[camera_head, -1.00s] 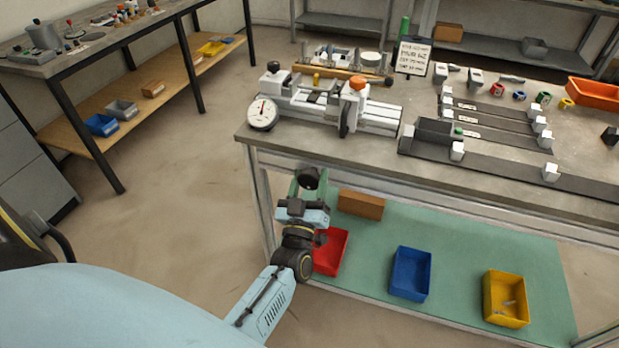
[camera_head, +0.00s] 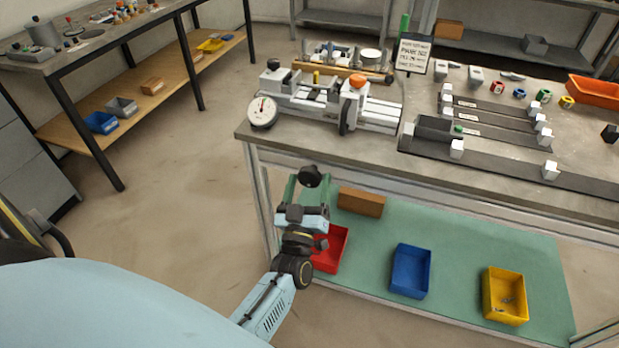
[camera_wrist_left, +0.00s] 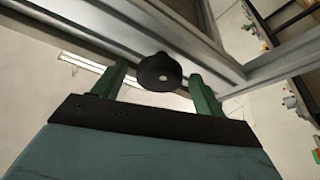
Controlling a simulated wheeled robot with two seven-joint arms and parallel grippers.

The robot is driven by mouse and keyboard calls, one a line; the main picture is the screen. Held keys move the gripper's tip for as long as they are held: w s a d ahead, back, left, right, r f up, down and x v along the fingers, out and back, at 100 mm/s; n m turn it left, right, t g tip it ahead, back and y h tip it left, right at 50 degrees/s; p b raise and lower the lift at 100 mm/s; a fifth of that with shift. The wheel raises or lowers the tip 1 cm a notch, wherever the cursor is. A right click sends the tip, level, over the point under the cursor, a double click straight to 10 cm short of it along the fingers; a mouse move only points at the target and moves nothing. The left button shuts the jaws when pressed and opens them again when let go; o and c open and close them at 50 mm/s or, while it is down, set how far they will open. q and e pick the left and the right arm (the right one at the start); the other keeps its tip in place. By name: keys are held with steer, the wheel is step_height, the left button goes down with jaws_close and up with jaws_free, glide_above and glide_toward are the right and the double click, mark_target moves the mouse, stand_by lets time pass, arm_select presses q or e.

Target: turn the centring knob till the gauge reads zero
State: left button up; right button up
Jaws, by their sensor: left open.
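The black lobed knob (camera_head: 310,176) sticks out below the front edge of the bench, near its left corner. It also shows in the left wrist view (camera_wrist_left: 160,72). My left gripper (camera_wrist_left: 157,86) is open, with a green finger on each side of the knob and visible gaps between them. In the head view my left gripper (camera_head: 308,190) is just below the knob. The round white gauge (camera_head: 263,112) with a red needle is on the left end of the jig (camera_head: 325,105). Its needle points roughly upward; the scale is too small to read.
The bench's front edge (camera_head: 420,184) and frame are close above the gripper. A lower green shelf (camera_head: 460,255) holds a brown block (camera_head: 361,202) and red (camera_head: 330,250), blue (camera_head: 411,272) and yellow (camera_head: 505,297) bins. The floor to the left is clear.

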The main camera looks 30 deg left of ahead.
arm_select(q)
steer(key=v, duration=1.1)
steer(key=shift+s, duration=0.35)
arm_select(e)
steer(key=shift+s+f, duration=0.1)
steer(key=shift+s, duration=0.45)
